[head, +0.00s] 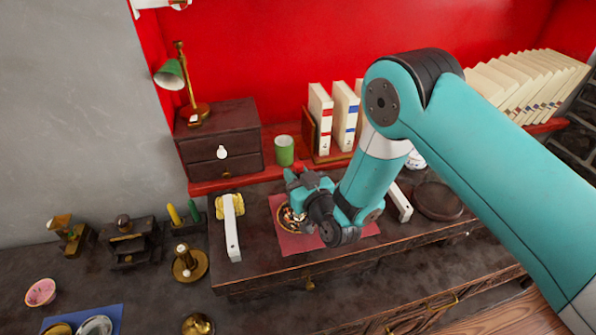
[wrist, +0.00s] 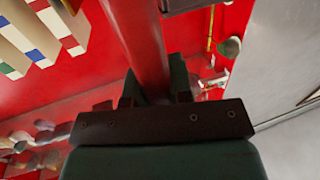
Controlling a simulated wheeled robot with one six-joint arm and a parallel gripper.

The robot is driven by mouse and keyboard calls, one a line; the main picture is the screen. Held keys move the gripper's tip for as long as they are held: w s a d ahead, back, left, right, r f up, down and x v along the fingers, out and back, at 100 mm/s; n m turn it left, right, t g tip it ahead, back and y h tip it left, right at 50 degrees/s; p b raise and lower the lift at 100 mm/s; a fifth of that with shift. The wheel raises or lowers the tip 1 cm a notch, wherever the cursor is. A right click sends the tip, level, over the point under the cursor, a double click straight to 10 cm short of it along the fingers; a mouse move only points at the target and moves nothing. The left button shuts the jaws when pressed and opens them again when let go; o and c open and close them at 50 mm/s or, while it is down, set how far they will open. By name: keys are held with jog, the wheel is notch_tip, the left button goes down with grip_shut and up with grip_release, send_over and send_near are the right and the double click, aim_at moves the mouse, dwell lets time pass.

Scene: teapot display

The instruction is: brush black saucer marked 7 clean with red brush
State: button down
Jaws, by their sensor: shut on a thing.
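My gripper (head: 297,184) is shut on the red brush, whose red handle (wrist: 146,45) rises between the two fingers in the wrist view. In the head view a small red tip of the brush shows just above my gripper. Below and left of my gripper, a dark saucer (head: 284,222) with orange-brown bits on it lies on a red mat (head: 296,246). My gripper and wrist cover part of the saucer. I cannot read any number on it. The brush's bristles are hidden, so I cannot tell whether they touch the saucer.
A green cup (head: 284,151) and a dark drawer box (head: 220,147) stand behind. Upright books (head: 320,120) stand behind my arm. A white bar (head: 231,228) and a yellow object (head: 222,205) lie left of the mat. A round dark tray (head: 438,201) is at right.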

jog(key=shift+s+a+r+p, duration=0.15)
jog(key=shift+a+p, duration=0.15)
jog(key=shift+p, duration=0.5)
jog(key=shift+s+d+f+b, duration=0.2)
jog(key=shift+s+f+b, duration=0.15)
jog(key=shift+s+b, duration=0.35)
jog(key=shift+w+d+b, duration=0.25)
jog(key=shift+d+b, duration=0.1)
jog(key=shift+b, duration=0.5)
jog(key=shift+w+d+r, duration=0.1)
jog(key=shift+d+r, duration=0.1)
jog(key=shift+d, duration=0.05)
jog(key=shift+r, duration=0.15)
